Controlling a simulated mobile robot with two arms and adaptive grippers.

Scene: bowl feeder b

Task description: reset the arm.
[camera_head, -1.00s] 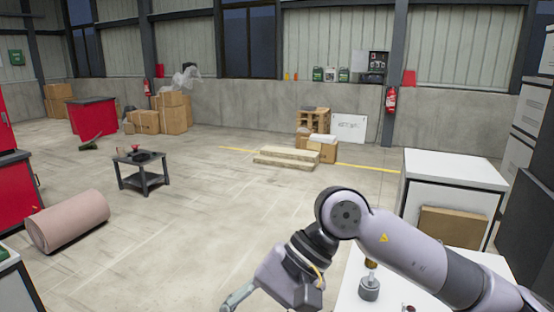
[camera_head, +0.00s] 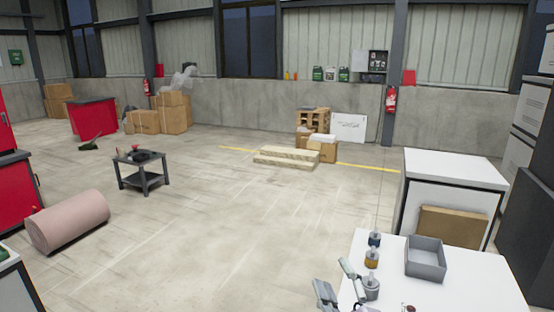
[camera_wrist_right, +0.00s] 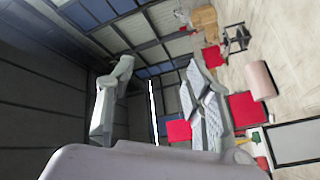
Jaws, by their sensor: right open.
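My right gripper (camera_head: 332,275) shows at the bottom of the head view, at the left edge of the white table (camera_head: 480,285). Its two grey fingers stand apart with nothing between them. In the right wrist view the gripper (camera_wrist_right: 160,72) also shows its two fingers spread wide, with only the far hall between them. Most of the right arm is outside the head view. My left gripper is in neither view.
A grey open box (camera_head: 425,266) stands on the white table. Small containers with blue and orange parts (camera_head: 372,258) and a grey one (camera_head: 371,288) stand near the right gripper. A white cabinet (camera_head: 455,170) stands behind.

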